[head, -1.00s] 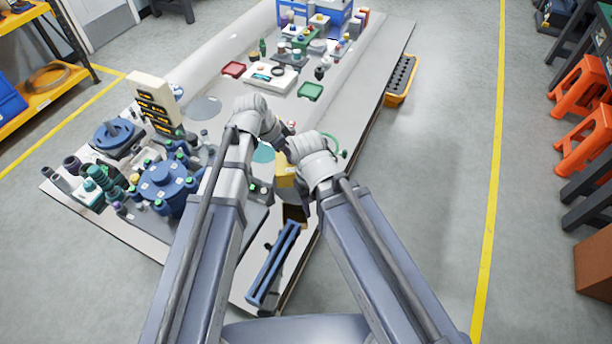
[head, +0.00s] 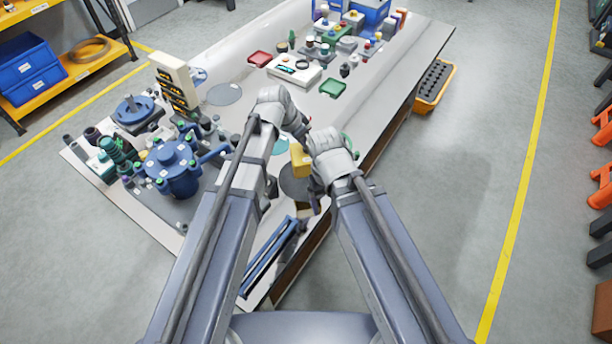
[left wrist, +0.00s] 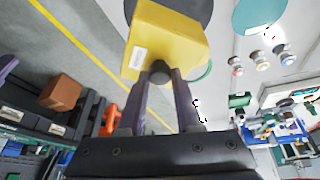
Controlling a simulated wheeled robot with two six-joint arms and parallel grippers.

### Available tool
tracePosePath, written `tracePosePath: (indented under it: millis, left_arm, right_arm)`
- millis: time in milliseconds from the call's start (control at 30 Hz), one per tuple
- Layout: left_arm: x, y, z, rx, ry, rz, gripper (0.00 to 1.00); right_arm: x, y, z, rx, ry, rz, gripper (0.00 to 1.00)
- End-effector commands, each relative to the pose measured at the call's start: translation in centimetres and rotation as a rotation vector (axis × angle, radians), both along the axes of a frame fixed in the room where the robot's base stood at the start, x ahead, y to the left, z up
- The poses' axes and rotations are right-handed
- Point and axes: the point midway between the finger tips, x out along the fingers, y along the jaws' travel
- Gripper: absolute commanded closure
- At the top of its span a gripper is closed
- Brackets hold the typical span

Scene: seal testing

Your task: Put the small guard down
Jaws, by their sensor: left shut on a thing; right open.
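The small guard is a yellow box-like piece (head: 301,160) with a white label and a dark knob. In the left wrist view the small guard (left wrist: 168,40) is held by its knob between the fingers of my left gripper (left wrist: 160,76). In the head view my left arm largely hides that gripper. The guard appears over or beside a dark grey disc (head: 293,186) on the table; I cannot tell whether it touches. My right gripper (head: 305,207) is open, partly hidden by my right arm.
A teal disc (head: 280,145) lies close to the guard. A blue valve body (head: 172,170) stands on the left, and a blue slotted rail (head: 268,256) lies at the front. Red (head: 259,58) and green (head: 333,88) trays lie farther back. The bench's right edge is near.

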Motion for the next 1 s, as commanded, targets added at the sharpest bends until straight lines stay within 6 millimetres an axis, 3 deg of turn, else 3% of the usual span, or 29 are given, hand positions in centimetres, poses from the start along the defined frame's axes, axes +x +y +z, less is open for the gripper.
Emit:
tracePosePath:
  millis: [400, 733, 1000]
  left_arm:
    - [0.0, 0.0, -5.8, 0.000, 0.000, -0.002, 1.00]
    - [0.0, 0.0, -6.6, 0.000, 0.000, -0.002, 1.00]
    - [0.0, 0.0, -9.7, 0.000, 0.000, -0.002, 1.00]
  right_arm:
    - [0.0, 0.0, -5.8, 0.000, 0.000, 0.000, 0.15]
    - [0.0, 0.0, -6.6, 0.000, 0.000, 0.000, 0.15]
    - [0.0, 0.0, -9.7, 0.000, 0.000, 0.000, 0.15]
